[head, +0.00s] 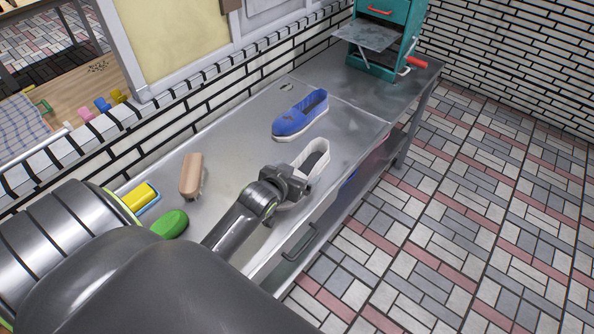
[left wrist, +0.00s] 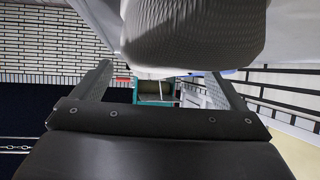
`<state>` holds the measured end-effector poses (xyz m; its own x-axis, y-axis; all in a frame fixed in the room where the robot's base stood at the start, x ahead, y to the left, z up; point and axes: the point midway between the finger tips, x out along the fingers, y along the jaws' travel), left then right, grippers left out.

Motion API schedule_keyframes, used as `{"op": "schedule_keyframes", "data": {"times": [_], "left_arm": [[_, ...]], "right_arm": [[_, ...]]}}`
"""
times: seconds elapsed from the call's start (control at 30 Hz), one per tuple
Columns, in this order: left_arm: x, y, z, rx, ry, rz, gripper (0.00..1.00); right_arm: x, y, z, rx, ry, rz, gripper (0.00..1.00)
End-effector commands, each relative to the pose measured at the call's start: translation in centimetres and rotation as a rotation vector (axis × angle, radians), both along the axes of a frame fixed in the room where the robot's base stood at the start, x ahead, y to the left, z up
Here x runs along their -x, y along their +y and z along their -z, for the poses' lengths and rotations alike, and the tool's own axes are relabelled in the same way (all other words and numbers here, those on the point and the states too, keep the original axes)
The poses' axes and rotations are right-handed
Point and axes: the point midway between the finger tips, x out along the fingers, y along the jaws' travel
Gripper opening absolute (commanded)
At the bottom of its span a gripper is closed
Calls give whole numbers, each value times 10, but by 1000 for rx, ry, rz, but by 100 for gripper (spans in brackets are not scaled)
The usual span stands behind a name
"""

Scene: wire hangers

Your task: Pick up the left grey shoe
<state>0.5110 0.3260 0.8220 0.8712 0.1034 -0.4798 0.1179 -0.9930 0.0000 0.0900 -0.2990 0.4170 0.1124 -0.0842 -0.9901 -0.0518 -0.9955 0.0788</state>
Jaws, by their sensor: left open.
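A light grey shoe (head: 324,149) with a dark inside lies on the metal counter (head: 243,143), near its front edge. My left gripper (head: 297,187) is at the near end of this shoe and hides part of it in the head view. In the left wrist view, the pale textured shoe (left wrist: 192,35) fills the top middle, close to the camera. The two fingers of the left gripper (left wrist: 163,78) stand wide apart on either side below it. I cannot tell whether they touch it. My right gripper is in neither view.
A blue shoe (head: 298,115) lies just behind the grey one. A wooden brush (head: 191,174), a yellow sponge (head: 139,196) and a green oval object (head: 169,224) lie to the left. A teal machine (head: 385,42) with a red handle stands at the far end.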

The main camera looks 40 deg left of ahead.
Motion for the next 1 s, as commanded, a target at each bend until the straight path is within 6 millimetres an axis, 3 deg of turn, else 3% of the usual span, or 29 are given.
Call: {"op": "schedule_keyframes", "data": {"times": [0.23, 0.6, 1.0], "left_arm": [[-28, 2, 10, 0, -1, 1, 93], [-33, 3, 14, 0, -1, 1, 92], [-33, 3, 14, 0, -1, 1, 40]], "right_arm": [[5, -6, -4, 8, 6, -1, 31], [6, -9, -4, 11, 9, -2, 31], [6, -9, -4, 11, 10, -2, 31]]}}
